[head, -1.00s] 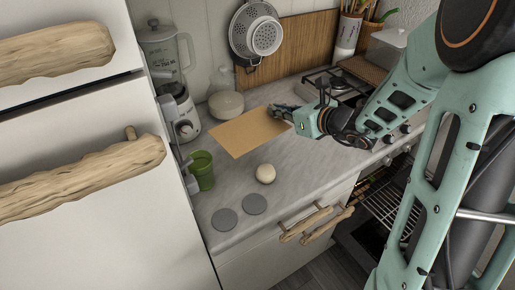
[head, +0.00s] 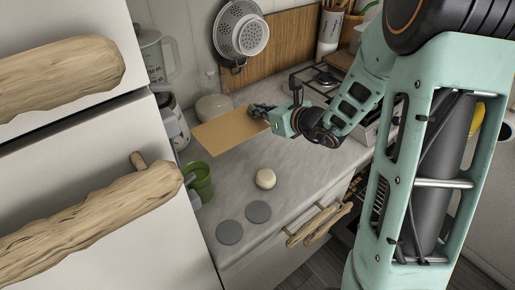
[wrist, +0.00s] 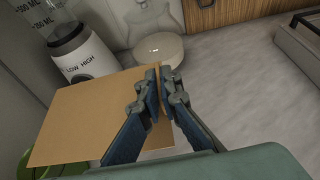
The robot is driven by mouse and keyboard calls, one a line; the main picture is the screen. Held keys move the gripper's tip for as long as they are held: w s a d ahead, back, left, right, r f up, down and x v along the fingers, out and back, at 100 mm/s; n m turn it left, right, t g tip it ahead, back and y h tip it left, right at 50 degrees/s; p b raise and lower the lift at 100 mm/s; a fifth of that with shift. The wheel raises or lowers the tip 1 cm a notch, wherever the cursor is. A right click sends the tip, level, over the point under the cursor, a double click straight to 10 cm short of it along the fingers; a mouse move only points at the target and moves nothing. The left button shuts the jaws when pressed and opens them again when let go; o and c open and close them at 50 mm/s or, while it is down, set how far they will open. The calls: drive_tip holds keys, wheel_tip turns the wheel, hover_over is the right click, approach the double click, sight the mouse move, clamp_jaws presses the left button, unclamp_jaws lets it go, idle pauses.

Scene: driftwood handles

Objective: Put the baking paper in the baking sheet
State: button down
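The baking paper (head: 226,131) is a flat tan rectangle at the back of the counter in the head view. My gripper (head: 262,111) holds it by its right edge. In the wrist view the fingers (wrist: 160,88) are closed on the edge of the paper (wrist: 92,118), which extends to the left and looks raised off the counter. I cannot make out a baking sheet in either view; my arm covers much of the right side of the head view.
The counter (head: 300,165) carries a pale round ball (head: 265,179), two grey discs (head: 258,212), a green cup (head: 200,181) and a blender (head: 160,75). A white cabinet with driftwood handles (head: 90,225) fills the left.

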sight(257, 151)
wheel_tip(257, 151, down, 14)
drive_tip(key=shift+f, duration=0.15)
idle(0.5)
drive_tip(key=shift+f, duration=0.15)
drive_tip(key=c, duration=2.2)
unclamp_jaws()
drive_tip(key=shift+o, duration=0.2)
